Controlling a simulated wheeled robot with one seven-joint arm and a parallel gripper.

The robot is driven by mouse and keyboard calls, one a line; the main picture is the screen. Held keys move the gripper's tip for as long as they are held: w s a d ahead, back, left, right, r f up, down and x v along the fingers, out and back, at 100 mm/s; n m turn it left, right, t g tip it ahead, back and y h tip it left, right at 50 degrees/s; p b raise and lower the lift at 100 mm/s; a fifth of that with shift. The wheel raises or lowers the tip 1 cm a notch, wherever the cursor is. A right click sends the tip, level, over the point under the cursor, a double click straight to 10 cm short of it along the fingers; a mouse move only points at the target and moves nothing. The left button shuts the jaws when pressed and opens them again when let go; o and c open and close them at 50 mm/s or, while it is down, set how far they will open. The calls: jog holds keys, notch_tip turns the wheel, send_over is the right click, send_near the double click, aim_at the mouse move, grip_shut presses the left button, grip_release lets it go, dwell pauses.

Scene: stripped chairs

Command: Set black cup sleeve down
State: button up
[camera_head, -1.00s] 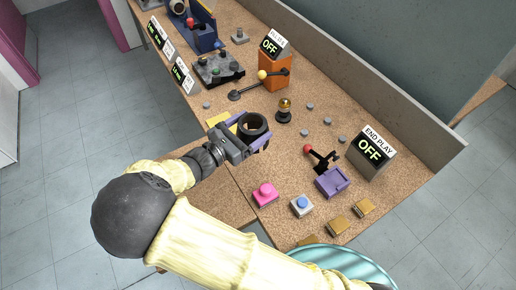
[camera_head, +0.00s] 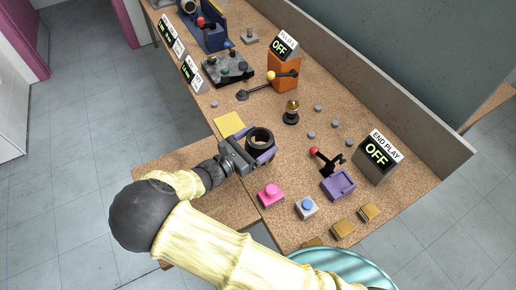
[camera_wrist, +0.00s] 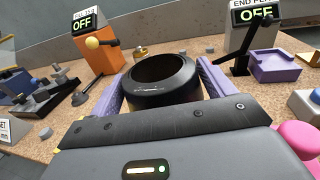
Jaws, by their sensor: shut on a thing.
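The black cup sleeve (camera_head: 260,137) is a short, open black ring. My gripper (camera_head: 262,152) is shut on it, with a purple finger on each side. In the wrist view the sleeve (camera_wrist: 162,82) sits upright between the two fingers (camera_wrist: 160,92), with its open top showing. It is over the front part of the cork-brown tabletop (camera_head: 300,150). I cannot tell whether its underside touches the table; the gripper hides its lower part.
A yellow square (camera_head: 229,124) lies behind the gripper. A pink button (camera_head: 270,194) and a blue button (camera_head: 306,207) stand in front. A purple lever box (camera_head: 338,184) is to the right. An amber-domed lamp (camera_head: 291,112) and several small grey knobs lie beyond the sleeve.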

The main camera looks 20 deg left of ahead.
jog(key=shift+f, duration=0.1)
jog(key=shift+f, duration=1.75)
jog(key=shift+f, duration=0.15)
jog(key=o, duration=0.9)
jog(key=b+v, duration=0.1)
jog(key=v, duration=1.1)
